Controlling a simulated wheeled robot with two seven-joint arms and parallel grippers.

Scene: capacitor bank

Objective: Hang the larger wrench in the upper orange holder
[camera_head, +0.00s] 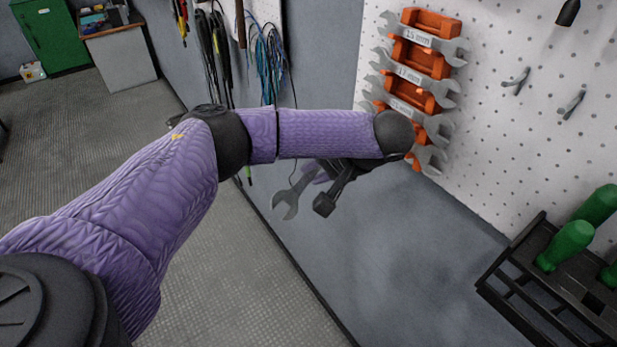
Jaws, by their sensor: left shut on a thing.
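My left arm reaches across from the left, and my left gripper (322,184) is partly hidden under its own wrist. It is shut on a grey metal wrench (290,197), whose open jaw end sticks out to the left and downward. The rest of that wrench is hidden by the gripper and arm. An orange holder (431,20) is fixed to the white pegboard at the upper right, beyond the gripper. Several wrenches hang across it, the top one marked about 15 mm (450,46). Its lower part is partly covered by my wrist.
A black rack (513,290) with green-handled tools (567,246) juts out at the lower right. Two metal hooks (516,81) are on the pegboard. Cables (268,62) hang on the wall behind my arm. Space below the gripper, before the grey wall panel, is clear.

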